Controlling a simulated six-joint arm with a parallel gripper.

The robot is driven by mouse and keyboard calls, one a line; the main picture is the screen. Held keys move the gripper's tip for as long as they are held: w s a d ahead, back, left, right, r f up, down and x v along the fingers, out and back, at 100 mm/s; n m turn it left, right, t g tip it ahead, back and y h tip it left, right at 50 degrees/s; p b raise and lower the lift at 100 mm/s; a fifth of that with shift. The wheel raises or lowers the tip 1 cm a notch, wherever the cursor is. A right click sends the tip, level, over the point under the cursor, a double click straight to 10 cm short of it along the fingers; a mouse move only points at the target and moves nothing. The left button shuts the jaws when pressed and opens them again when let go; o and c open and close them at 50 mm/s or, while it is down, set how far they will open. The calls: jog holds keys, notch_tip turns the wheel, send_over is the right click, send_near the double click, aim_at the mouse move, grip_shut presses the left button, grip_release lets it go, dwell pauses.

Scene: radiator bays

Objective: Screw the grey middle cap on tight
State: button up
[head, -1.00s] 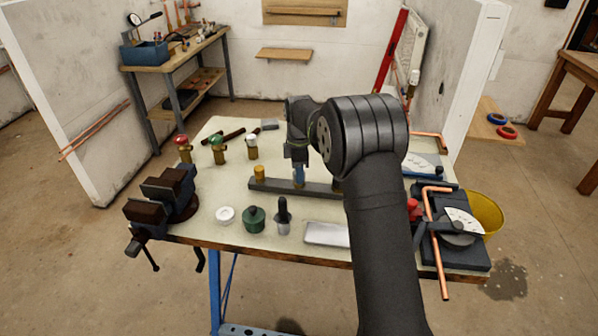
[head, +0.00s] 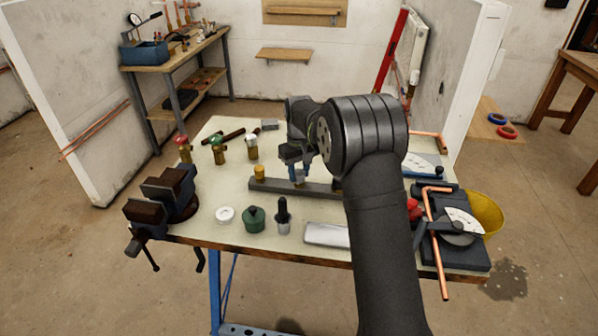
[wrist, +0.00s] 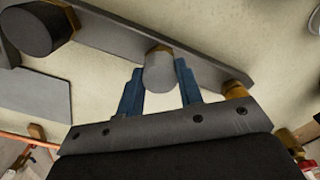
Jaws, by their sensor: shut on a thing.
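The grey middle cap (wrist: 159,72) is between my gripper's two blue fingers in the wrist view. My gripper (wrist: 161,82) is shut on it, with a finger against each side. The cap sits over a brass collar at the middle of the grey bar (wrist: 112,36); I cannot tell how tight it is. In the head view, my gripper (head: 299,175) is over the middle of the bar (head: 323,189), with the cap partly covered by the fingers.
A larger dark grey cap (wrist: 34,32) and a bare brass fitting (wrist: 235,90) flank it in the wrist view. A green pot (head: 253,219), a white ring (head: 225,214) and a dark-handled tool (head: 283,214) stand in front. A vice (head: 165,195) is at left.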

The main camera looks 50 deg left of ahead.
jog(key=shift+o, duration=0.2)
jog(key=m, duration=0.5)
jog(key=shift+c, duration=0.2)
jog(key=o, duration=1)
jog(key=shift+c, duration=0.2)
